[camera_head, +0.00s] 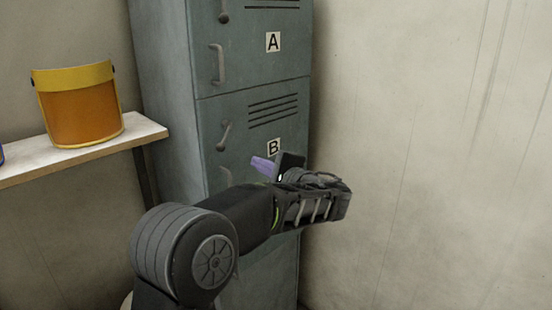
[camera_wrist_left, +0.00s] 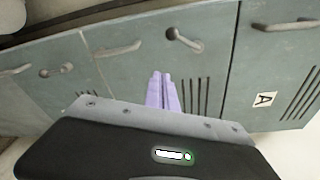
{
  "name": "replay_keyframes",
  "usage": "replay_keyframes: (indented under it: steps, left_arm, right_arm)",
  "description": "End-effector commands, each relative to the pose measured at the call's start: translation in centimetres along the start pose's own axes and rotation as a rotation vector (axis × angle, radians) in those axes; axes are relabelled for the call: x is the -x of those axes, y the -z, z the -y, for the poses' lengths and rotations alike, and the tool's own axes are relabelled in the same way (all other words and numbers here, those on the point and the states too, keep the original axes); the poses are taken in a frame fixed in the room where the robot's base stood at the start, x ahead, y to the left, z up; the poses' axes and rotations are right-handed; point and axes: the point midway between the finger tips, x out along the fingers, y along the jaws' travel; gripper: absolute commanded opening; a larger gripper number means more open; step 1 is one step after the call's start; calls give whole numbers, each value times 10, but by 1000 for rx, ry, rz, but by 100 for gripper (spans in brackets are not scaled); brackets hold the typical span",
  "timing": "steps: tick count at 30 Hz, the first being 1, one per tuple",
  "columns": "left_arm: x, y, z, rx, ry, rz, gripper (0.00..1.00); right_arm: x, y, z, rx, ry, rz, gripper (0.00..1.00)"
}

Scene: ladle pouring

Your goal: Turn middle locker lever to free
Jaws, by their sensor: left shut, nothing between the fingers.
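The middle locker door, marked B (camera_head: 274,147), is blue-grey with slots above the label. Its lever (camera_head: 224,135) is at the left side of the door and points up, leaning slightly right. In the left wrist view the lever (camera_wrist_left: 186,40) lies beyond the fingertips, up and to the right. My left gripper (camera_head: 263,164) has lilac fingers, closed together and empty; they also show in the left wrist view (camera_wrist_left: 161,78). It is in front of door B, below the label and right of the lever, apparently apart from it. My right gripper is out of view.
Door A (camera_head: 273,42) is above, with its own handle (camera_head: 218,64). Door B's handle (camera_wrist_left: 118,50) is partly hidden by my arm in the head view. A shelf (camera_head: 152,129) at left bears an orange-yellow face shield (camera_head: 80,110). Bare wall is at right.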

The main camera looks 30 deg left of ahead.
Motion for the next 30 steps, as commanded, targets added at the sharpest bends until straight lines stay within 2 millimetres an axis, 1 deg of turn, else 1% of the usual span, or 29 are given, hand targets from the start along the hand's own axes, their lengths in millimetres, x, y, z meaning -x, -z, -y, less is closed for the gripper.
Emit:
replay_keyframes:
  steps: [3,11,14,17,20,23,30]
  left_arm:
    - [-2,-1,2,-19,29,25,0]
    - [-1,-1,3,-17,27,22,0]
    - [-4,-2,3,-17,27,22,0]
    - [-11,-2,3,-18,25,23,0]
    - [-23,-3,4,-18,25,24,0]
    - [-39,-3,5,-18,25,24,0]
    - [-88,-5,7,-17,25,24,0]
  right_arm:
    - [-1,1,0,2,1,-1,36]
    - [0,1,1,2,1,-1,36]
    - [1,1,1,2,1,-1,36]
    - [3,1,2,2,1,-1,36]
    - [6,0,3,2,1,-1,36]
    - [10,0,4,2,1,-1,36]
    - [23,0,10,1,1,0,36]
